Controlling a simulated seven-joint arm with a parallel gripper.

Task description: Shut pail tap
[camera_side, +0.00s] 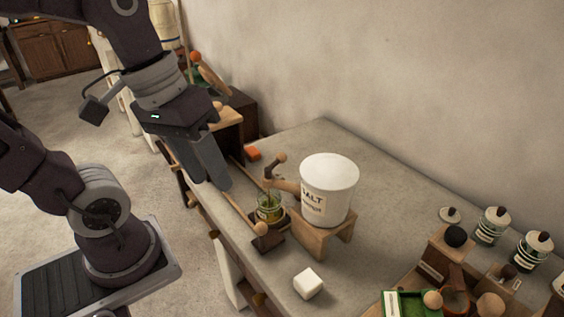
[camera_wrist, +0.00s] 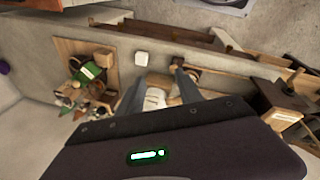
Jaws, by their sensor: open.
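The white salt pail (camera_side: 330,182) stands upright on a small wooden stand (camera_side: 310,238) on the grey counter. Its wooden tap (camera_side: 286,186) sticks out to the left, with a dark-banded, round-ended handle (camera_side: 275,166) rising aslant above it. A glass jar (camera_side: 269,207) with something green in it stands below the tap. My gripper (camera_side: 221,184) is open and empty, pointing down to the left of the tap, apart from it. In the wrist view the pail (camera_wrist: 155,98) shows partly between my fingers (camera_wrist: 159,74); the tap is hard to make out there.
A white cube (camera_side: 308,284) lies on the counter in front of the stand. A wooden ball-topped piece (camera_side: 261,230) stands near the jar. Lidded canisters (camera_side: 492,225) and a green tray (camera_side: 405,303) are at right. The wall is behind.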

